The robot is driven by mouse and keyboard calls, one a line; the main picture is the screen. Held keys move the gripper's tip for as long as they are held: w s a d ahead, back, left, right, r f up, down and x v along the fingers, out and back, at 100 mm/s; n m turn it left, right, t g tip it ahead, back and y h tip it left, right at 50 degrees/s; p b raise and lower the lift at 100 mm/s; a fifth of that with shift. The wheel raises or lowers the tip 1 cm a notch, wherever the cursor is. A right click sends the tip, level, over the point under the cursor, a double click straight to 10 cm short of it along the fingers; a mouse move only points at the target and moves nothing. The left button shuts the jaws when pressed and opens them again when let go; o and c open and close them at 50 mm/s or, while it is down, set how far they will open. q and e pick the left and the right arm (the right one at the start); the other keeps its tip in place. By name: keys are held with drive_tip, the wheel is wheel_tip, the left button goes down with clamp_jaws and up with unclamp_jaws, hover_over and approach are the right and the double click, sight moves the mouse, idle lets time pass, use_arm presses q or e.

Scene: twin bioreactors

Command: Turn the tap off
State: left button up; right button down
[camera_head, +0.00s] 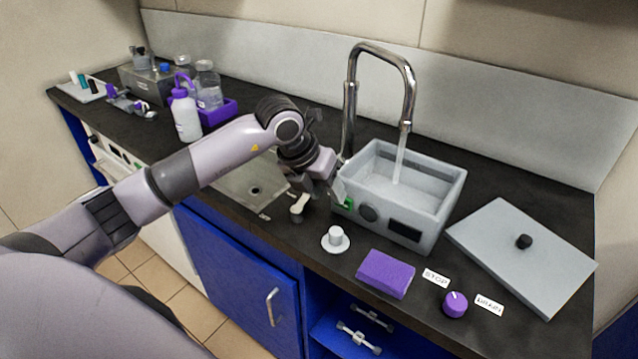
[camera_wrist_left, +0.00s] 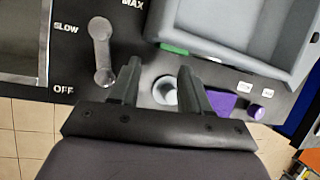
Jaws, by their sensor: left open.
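The chrome tap (camera_head: 380,55) arches over a grey water bath, and a stream of water runs from its spout. A pale lever (camera_head: 299,207) stands on the counter beside the sink. In the left wrist view the lever (camera_wrist_left: 103,52) has SLOW and OFF labels to its left and MAX above right. Which of its ends is the pivot I cannot tell. My left gripper (camera_head: 324,196) is open and empty above the counter, between lever and bath. Its two fingers (camera_wrist_left: 158,78) are apart, right of the lever, not around it. My right gripper is not in view.
The grey bath (camera_head: 452,203) is close beside my left gripper. A small white knob (camera_head: 335,238), purple block (camera_head: 385,274), purple dial (camera_head: 455,303) and grey lid (camera_head: 520,258) occupy the counter's right part. Bottles (camera_head: 187,115) stand behind my left arm. The sink (camera_head: 240,181) is left of the lever.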

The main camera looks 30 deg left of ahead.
sight(306, 195)
use_arm(q)
drive_tip(key=a+y, duration=0.1)
drive_tip(key=a, duration=0.1)
drive_tip(key=a+r+y, duration=0.1)
drive_tip(key=a, duration=0.1)
drive_tip(key=a+r+n, duration=0.1)
drive_tip(key=a, duration=0.1)
drive_tip(key=shift+w+a+y, duration=0.1)
drive_tip(key=shift+w+y, duration=0.15)
drive_tip(key=shift+y, duration=0.15)
drive_tip(key=shift+p+x, duration=0.4)
drive_tip(key=shift+x, duration=3.15)
drive_tip(key=shift+s, duration=0.1)
clamp_jaws()
